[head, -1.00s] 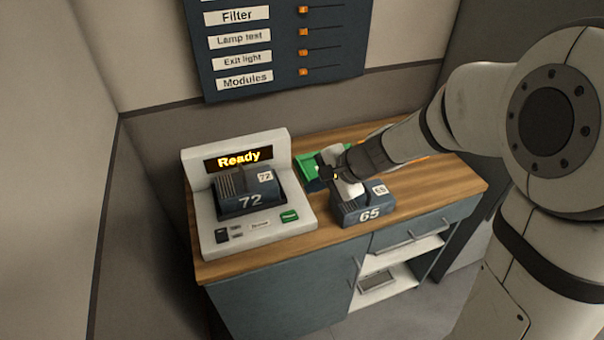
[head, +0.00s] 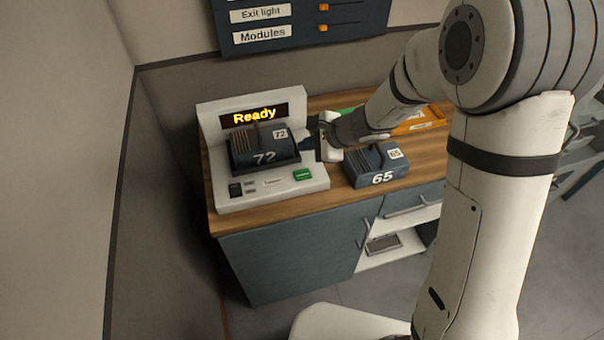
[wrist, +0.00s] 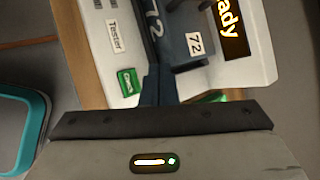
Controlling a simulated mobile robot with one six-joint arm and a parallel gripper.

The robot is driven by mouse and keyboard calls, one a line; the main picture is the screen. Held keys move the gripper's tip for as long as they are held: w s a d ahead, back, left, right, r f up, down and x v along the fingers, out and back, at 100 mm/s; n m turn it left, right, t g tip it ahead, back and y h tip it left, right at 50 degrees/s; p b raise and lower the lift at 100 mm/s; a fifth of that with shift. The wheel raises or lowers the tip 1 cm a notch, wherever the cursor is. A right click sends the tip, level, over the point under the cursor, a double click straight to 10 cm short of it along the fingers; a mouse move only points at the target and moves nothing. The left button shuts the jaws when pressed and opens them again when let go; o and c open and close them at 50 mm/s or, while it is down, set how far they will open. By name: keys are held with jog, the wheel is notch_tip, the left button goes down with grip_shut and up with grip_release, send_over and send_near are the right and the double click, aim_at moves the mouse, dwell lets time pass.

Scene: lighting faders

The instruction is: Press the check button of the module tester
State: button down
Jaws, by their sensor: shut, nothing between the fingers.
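The module tester (head: 245,199) is a pale console at the left of the wooden counter, its display (head: 255,114) reading "Ready". Module 72 (head: 262,148) sits in its bay. The green check button (head: 303,174) is on the front right of its panel; it also shows in the wrist view (wrist: 128,82). My gripper (head: 306,145) is shut and empty, its fingers pointing left beside module 72, behind the button in the head view. In the wrist view the fingertips (wrist: 158,70) are close to the button's right side; I cannot tell whether they touch the tester.
Module 65 (head: 376,166) stands on the counter (head: 432,150) just right of the tester. A green object (head: 345,111) and an orange tray (head: 420,121) lie behind my arm. A slider panel (head: 300,22) hangs on the wall above. The counter's front strip is clear.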

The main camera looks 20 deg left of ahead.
aim_at(306, 175)
notch_tip(306, 175, down, 7)
jog(key=b, duration=0.5)
jog(key=shift+f, duration=0.15)
jog(key=shift+f+b, duration=0.3)
jog(key=shift+b, duration=0.15)
jog(key=shift+f, duration=0.1)
dwell(1.2)
jog(key=shift+f+b, duration=0.3)
jog(key=shift+b, duration=0.35)
jog(key=shift+f+b, duration=0.3)
jog(key=shift+b, duration=0.1)
dwell(0.5)
jog(key=shift+r, duration=0.1)
jog(key=shift+r+p, duration=0.4)
jog(key=shift+r, duration=0.25)
